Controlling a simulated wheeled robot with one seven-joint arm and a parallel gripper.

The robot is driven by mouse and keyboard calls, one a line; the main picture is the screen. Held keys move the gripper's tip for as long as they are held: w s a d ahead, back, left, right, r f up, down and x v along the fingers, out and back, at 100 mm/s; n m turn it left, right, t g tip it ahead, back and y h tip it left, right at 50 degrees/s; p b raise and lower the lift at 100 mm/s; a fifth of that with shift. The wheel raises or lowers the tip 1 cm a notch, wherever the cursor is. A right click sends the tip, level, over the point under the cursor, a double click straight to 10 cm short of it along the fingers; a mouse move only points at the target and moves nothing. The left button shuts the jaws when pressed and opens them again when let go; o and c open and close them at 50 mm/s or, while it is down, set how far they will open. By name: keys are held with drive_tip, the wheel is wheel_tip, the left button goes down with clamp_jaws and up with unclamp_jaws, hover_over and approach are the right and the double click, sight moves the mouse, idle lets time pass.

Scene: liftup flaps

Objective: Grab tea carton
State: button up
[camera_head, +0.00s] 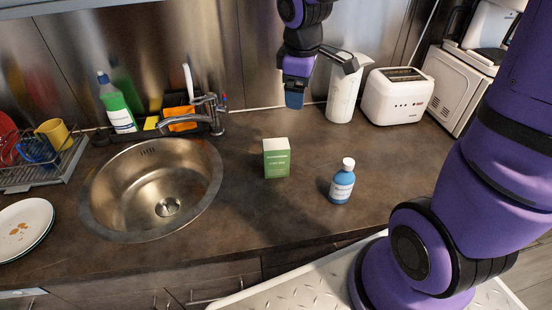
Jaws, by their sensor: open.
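The tea carton (277,159) is a small upright green box with a pale top. It stands alone on the dark countertop, right of the sink. My gripper (320,80) hangs above the back of the counter, in the upper middle of the view. It is open and empty, with one dark blue finger pointing down and the other reaching out to the right. It is apart from the carton, above and slightly right of it in the picture. Nothing hides the carton's front.
A blue bottle with a white cap (342,181) stands right of the carton. A white jug (343,100) and a toaster (393,97) stand at the back right. The sink (155,190) and faucet (205,108) are left. The counter around the carton is clear.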

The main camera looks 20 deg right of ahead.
sight(276, 144)
drive_tip(key=w+a+f+n, duration=0.1)
drive_tip(key=f, duration=0.3)
drive_tip(key=w+a+f+n+g, duration=0.1)
drive_tip(key=w+f+n, duration=0.1)
drive_tip(key=f, duration=0.2)
drive_tip(key=w+a+f+n+y, duration=0.1)
drive_tip(key=w+f+n, duration=0.1)
drive_tip(key=f, duration=0.1)
drive_tip(key=shift+w+f+g, duration=0.2)
drive_tip(key=shift+f+g, duration=0.2)
drive_tip(key=f, duration=1)
drive_tip(key=shift+a+f, duration=0.2)
drive_tip(key=shift+f, duration=0.15)
drive_tip(key=c, duration=1)
